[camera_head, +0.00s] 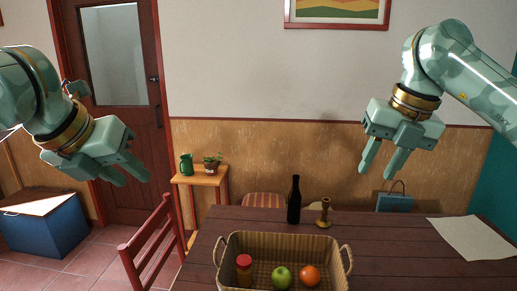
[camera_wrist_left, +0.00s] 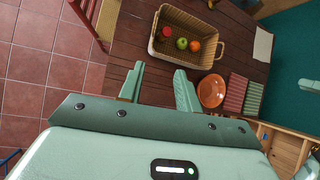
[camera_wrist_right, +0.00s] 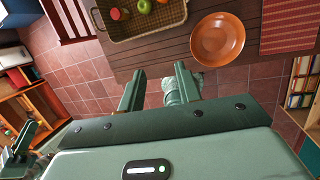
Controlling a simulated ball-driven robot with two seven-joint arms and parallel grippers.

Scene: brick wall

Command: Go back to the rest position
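My left gripper (camera_head: 130,178) is raised in the air at the left of the head view, in front of the door. Its two fingers also show in the left wrist view (camera_wrist_left: 158,90), apart with nothing between them. My right gripper (camera_head: 380,167) is raised above the back right of the table, fingers pointing down. In the right wrist view its fingers (camera_wrist_right: 158,88) are apart and empty. The dark wooden table (camera_head: 400,255) lies below. A wicker basket (camera_head: 240,240) on it holds a red-lidded jar (camera_head: 244,270), a green apple (camera_head: 281,277) and an orange (camera_head: 310,276).
A dark bottle (camera_head: 294,200) and a brass candlestick (camera_head: 324,213) stand behind the basket. A paper sheet (camera_head: 470,238) lies at the right. An orange plate (camera_wrist_left: 211,91) is on the table. A red chair (camera_head: 150,245) stands at the table's left. The air around both grippers looks clear.

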